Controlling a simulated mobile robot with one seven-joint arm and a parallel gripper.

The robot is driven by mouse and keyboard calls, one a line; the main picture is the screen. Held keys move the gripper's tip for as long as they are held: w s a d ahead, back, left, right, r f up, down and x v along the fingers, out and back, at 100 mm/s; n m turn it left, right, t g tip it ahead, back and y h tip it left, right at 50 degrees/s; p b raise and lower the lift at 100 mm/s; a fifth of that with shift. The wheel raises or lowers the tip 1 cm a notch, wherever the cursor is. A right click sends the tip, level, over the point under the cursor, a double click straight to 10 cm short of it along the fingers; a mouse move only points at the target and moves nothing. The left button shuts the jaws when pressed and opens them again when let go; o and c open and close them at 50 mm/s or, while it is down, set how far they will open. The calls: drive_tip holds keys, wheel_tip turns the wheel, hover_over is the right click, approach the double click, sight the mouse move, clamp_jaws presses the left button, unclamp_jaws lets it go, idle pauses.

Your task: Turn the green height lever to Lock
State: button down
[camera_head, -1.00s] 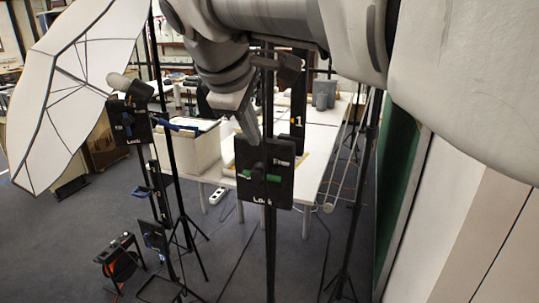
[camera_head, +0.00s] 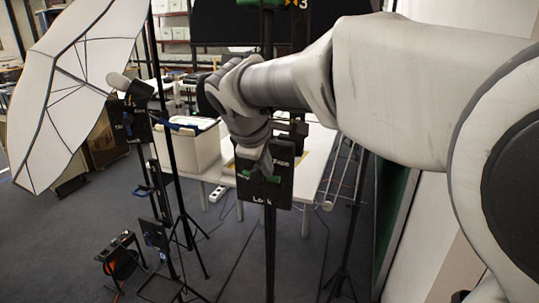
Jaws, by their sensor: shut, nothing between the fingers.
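The black lever plate (camera_head: 284,190) stands on an upright black pole in the middle, with "Free" at its upper right and "Lock" at its bottom. The green lever (camera_head: 244,176) lies roughly level across the plate; parts of it show on either side of my fingers, and its middle is hidden. My gripper (camera_head: 266,170) is shut and points down in front of the plate, over its upper middle. I cannot tell whether the fingers touch the lever.
A second black plate with blue levers (camera_head: 132,122) stands at left beside a white umbrella (camera_head: 65,85). A white table (camera_head: 312,170) with a pale box (camera_head: 190,150) is behind. An orange cable reel (camera_head: 120,262) sits on the floor. A wall closes the right side.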

drive_tip(key=shift+x, duration=1)
